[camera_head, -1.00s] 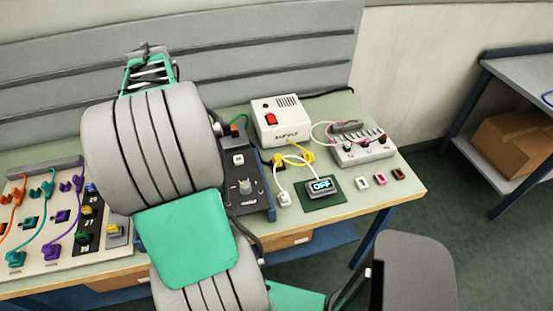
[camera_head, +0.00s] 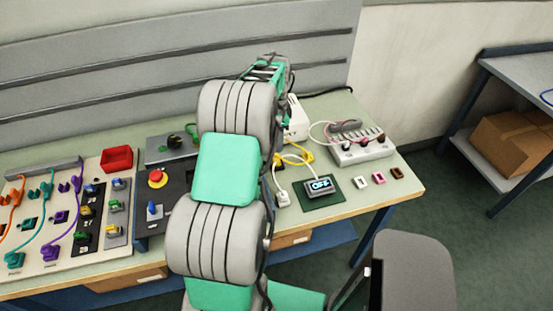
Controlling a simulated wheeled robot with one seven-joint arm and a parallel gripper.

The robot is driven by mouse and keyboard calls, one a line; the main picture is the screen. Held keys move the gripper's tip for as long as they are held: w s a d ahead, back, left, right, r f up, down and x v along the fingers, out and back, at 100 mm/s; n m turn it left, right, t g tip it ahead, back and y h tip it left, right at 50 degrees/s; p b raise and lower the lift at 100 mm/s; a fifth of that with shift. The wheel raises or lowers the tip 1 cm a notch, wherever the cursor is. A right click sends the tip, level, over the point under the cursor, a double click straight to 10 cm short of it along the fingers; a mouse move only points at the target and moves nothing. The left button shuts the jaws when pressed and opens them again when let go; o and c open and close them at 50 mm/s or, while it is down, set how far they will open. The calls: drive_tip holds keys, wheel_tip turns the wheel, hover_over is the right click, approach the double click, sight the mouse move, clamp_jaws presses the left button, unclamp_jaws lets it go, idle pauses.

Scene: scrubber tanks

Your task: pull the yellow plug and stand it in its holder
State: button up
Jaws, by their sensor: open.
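A yellow plug-like piece with a yellow cord (camera_head: 307,153) shows on the bench just right of my arm, below the white box (camera_head: 297,124). My arm covers part of that area. Small yellow pieces also sit on the left board, one in the black numbered strip (camera_head: 86,210) and one on the grey strip beside it (camera_head: 113,230). I cannot tell which is the task's plug, nor make out its holder. My arm reaches over the bench to the white box. My gripper's fingers are hidden behind the arm.
An OFF display (camera_head: 321,186), small coloured blocks (camera_head: 379,178) and a grey terminal box (camera_head: 361,147) stand to the right.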

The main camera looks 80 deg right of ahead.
sight(276, 156)
wheel_tip(276, 156, down, 9)
drive_tip(key=b, duration=0.5)
drive_tip(key=shift+r, duration=0.1)
idle(0.9)
clamp_jaws()
idle(0.8)
idle(0.4)
drive_tip(key=o, duration=0.6)
unclamp_jaws()
